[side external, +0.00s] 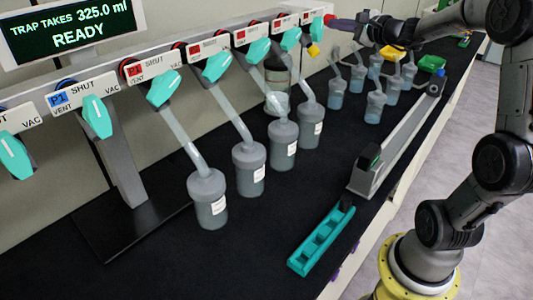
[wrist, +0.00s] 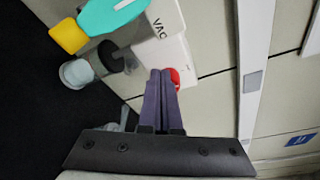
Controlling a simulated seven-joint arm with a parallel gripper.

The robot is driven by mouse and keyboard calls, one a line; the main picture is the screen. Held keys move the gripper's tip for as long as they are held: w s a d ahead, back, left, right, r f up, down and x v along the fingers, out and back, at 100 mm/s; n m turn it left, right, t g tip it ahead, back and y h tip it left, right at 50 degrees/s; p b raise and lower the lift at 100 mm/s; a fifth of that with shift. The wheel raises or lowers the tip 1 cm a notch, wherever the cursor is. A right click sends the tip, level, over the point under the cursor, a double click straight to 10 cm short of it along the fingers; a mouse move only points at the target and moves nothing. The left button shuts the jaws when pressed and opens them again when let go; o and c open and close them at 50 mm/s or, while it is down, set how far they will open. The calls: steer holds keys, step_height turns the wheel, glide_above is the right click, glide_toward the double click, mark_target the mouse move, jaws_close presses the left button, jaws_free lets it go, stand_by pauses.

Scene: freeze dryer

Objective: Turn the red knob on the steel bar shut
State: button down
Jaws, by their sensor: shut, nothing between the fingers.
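The red knob (side external: 329,19) is at the far right end of the steel bar (side external: 215,33), beside the last of the white valve plates. In the wrist view the red knob (wrist: 175,77) shows as a small round edge, partly hidden behind my fingertips. My gripper (side external: 336,21) is shut and empty, with its dark purple fingers pointing at the knob. In the wrist view my gripper (wrist: 161,73) has its two fingers together, their tips overlapping the knob's left part. I cannot tell whether they touch it. How far the knob is turned is not clear.
Teal valve handles (side external: 164,88) line the bar, with glass flasks (side external: 207,198) hanging below several of them. A teal rack (side external: 321,239) lies on the black bench. A display (side external: 69,30) reads READY.

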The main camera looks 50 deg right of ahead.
steer(key=v, duration=0.2)
steer(key=d+v, duration=0.1)
steer(key=v, duration=0.2)
steer(key=shift+s+f, duration=0.1)
steer(key=shift+f, duration=0.1)
steer(key=shift+a, duration=0.1)
steer(key=a+f+n+g+y, duration=0.1)
steer(key=a+n+y, duration=0.1)
steer(key=a, duration=0.4)
steer(key=a+f+n+g+y, duration=0.1)
steer(key=a+n+y, duration=0.1)
steer(key=a+n, duration=0.2)
steer(key=a+f+n+g+y, duration=0.1)
steer(key=a+n+y, duration=0.1)
steer(key=a, duration=0.6)
steer(key=shift+s+a+n+y, duration=0.25)
steer(key=shift+n+y, duration=0.05)
steer(key=shift+n, duration=0.4)
steer(key=s+a+f+n+g, duration=0.75)
steer(key=s+a+n, duration=0.35)
steer(key=s+a, duration=0.25)
steer(key=s+d+f+n+h, duration=0.2)
steer(key=s+d+f+n, duration=0.1)
steer(key=s+n, duration=0.3)
steer(key=shift+s+d+f+h, duration=0.3)
steer(key=shift+s+h, duration=0.1)
steer(key=shift+s, duration=0.15)
